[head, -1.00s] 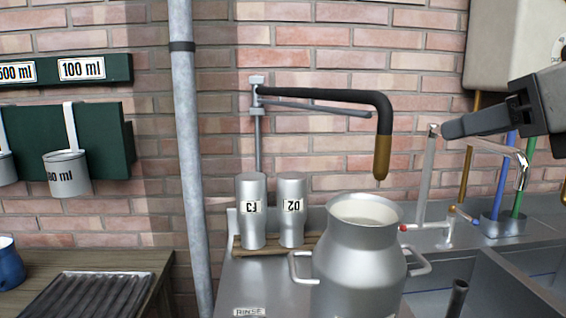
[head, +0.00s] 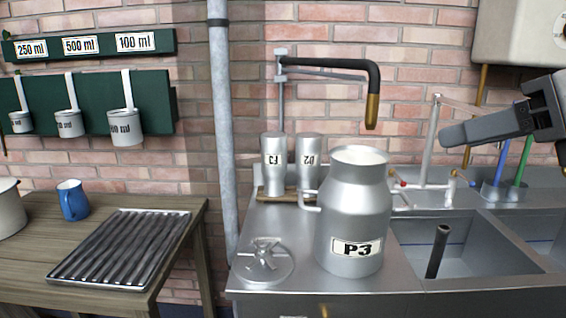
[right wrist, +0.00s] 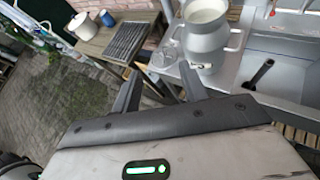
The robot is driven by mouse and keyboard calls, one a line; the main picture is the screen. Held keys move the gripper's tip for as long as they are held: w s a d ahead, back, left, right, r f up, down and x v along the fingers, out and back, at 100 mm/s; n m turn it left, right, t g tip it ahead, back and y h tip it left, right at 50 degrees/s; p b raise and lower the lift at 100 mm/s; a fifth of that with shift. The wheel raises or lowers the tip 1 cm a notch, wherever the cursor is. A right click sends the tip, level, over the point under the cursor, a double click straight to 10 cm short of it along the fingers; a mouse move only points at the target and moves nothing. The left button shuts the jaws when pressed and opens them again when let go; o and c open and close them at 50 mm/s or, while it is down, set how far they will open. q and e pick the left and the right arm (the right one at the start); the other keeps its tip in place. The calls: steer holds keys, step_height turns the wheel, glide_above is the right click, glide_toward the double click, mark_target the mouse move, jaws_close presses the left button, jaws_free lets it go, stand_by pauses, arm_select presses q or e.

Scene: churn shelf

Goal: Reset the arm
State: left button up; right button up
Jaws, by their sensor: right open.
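My right gripper (head: 458,133) comes in from the right edge of the head view, high in front of the brick wall and above the sink. Its jaws are open and empty. In the right wrist view its two fingers stand apart (right wrist: 158,78), with the worktop and the churn beyond them. It touches nothing that I can see. My left gripper is not in view.
A steel churn labelled P3 (head: 350,220) stands upright and open on the counter, white inside. A lid (head: 264,262) lies left of it. The sink (head: 470,236) is at right. A blue mug (head: 73,200) and ribbed tray (head: 122,248) are on the wooden table.

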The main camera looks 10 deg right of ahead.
steer(key=a+f+g+y, duration=0.6)
steer(key=a+g+y, duration=0.1)
steer(key=a+y, duration=0.45)
steer(key=w+d+f+m+t+h, duration=0.2)
steer(key=w+f+m+t+h, duration=0.15)
steer(key=f+m+t, duration=0.7)
steer(key=w+d+f+m+t+h, duration=0.25)
steer(key=w+f+m+t, duration=0.25)
steer(key=m, duration=1)
steer(key=s+a+f+m+g+h, duration=0.2)
steer(key=s+f+m+g, duration=0.1)
steer(key=f, duration=0.6)
steer(key=s+a+f+m+g+h, duration=0.2)
steer(key=s+f+m+g, duration=0.1)
steer(key=f, duration=0.7)
steer(key=s+a+f+m+g+h, duration=0.2)
steer(key=s+f+m, duration=0.3)
steer(key=f, duration=0.4)
steer(key=shift+s+f+g+h, duration=0.3)
steer(key=shift+s+g+h, duration=0.3)
steer(key=shift+s, duration=0.2)
